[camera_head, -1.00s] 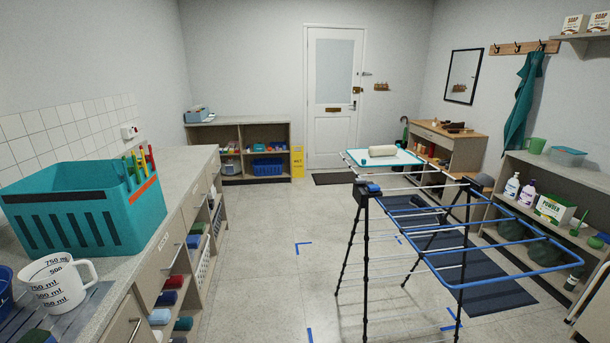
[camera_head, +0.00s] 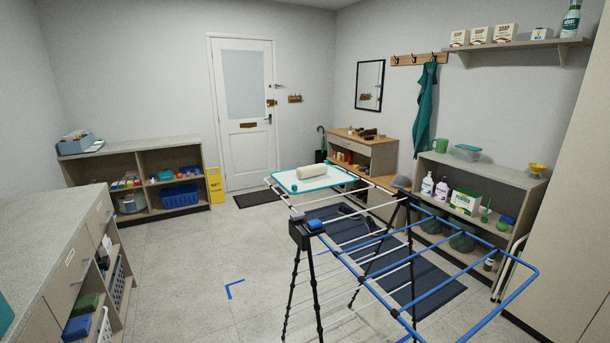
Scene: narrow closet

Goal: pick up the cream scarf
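A cream rolled bundle (camera_head: 311,172), which looks like the cream scarf, lies on a white board with a teal rim (camera_head: 283,176). The board rests at the far end of the drying rack (camera_head: 465,233), near the middle of the camera_head view. A small teal item (camera_head: 294,188) sits on the board in front of the bundle. Neither of my grippers is in view, and nothing is seen touching the bundle.
The rack's black legs and blue rails fill the front right. A counter (camera_head: 45,225) stands at left, low shelves (camera_head: 140,150) at the back left, and a shelf unit (camera_head: 500,165) at right.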

